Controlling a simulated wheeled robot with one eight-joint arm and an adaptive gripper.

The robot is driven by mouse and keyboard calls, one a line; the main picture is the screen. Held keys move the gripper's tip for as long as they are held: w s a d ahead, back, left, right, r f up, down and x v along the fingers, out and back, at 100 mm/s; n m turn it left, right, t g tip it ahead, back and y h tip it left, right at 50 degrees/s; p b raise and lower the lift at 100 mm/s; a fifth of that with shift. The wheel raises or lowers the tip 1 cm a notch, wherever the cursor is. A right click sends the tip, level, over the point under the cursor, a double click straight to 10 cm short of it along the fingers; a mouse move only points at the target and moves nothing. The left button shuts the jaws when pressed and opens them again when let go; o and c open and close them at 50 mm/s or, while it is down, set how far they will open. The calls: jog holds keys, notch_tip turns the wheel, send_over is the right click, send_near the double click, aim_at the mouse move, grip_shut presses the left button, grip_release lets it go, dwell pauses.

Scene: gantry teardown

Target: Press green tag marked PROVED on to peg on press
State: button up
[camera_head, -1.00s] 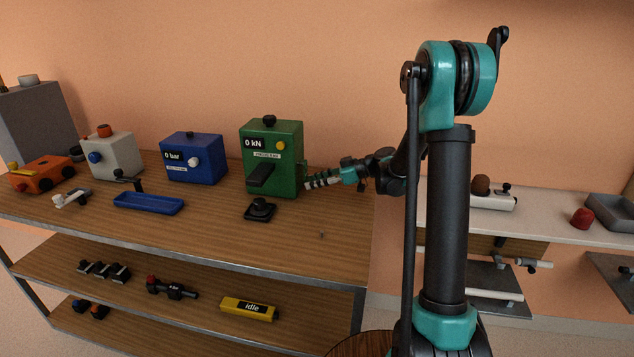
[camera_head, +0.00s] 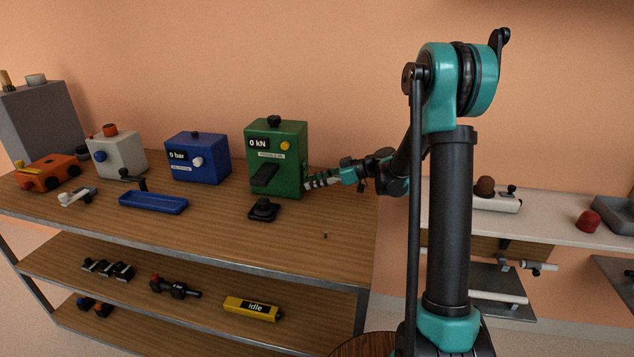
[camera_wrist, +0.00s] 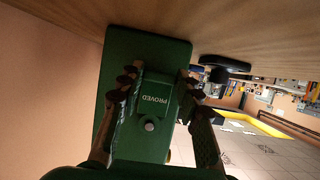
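The green tag marked PROVED (camera_wrist: 153,98) lies between the two fingers of my gripper (camera_wrist: 160,82) in the wrist view, its sides close against them. A grey round end (camera_wrist: 149,126), which looks like the peg, shows at the tag's hole. How deep the tag sits on it cannot be told. Behind it is the green side of the press (camera_wrist: 118,50). In the head view, the green press (camera_head: 290,140) reads 0 kN, and my gripper (camera_head: 308,182) is at its right side. The tag cannot be made out there.
A blue 0 bar box (camera_head: 190,172), a blue tray (camera_head: 155,204) and a white box (camera_head: 118,162) are to the left. The bench top at the front right is mostly clear.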

jog(key=o, duration=0.4)
jog(key=shift+o, duration=0.2)
jog(key=f+v, duration=0.1)
jog(key=v, duration=1.5)
jog(key=shift+d+f, duration=0.3)
